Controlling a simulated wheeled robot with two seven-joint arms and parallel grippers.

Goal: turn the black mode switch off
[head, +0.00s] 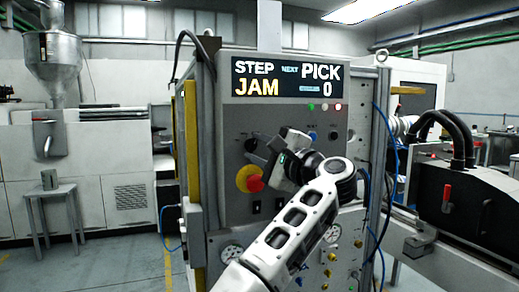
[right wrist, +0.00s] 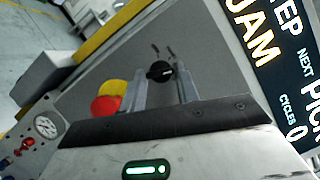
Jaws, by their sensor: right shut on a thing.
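The black mode switch (right wrist: 159,71) is a round knob with a small light mark, on the grey front panel (right wrist: 205,62). In the right wrist view it sits between the tips of my right gripper (right wrist: 162,77), which is shut on it. In the head view the knob (head: 251,145) shows at the panel's left side, with my right gripper (head: 257,154) at it. The gripper body and wrist hide part of the panel. Two short dark marks stand just above the knob in the wrist view. My left gripper is out of view.
A red emergency stop button (head: 255,184) on a yellow base sits just below the gripper. A display (head: 287,79) reads STEP, NEXT PICK, JAM and 0. A blue button (head: 312,135) lies to the right. Gauges (head: 231,252) sit low on the panel.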

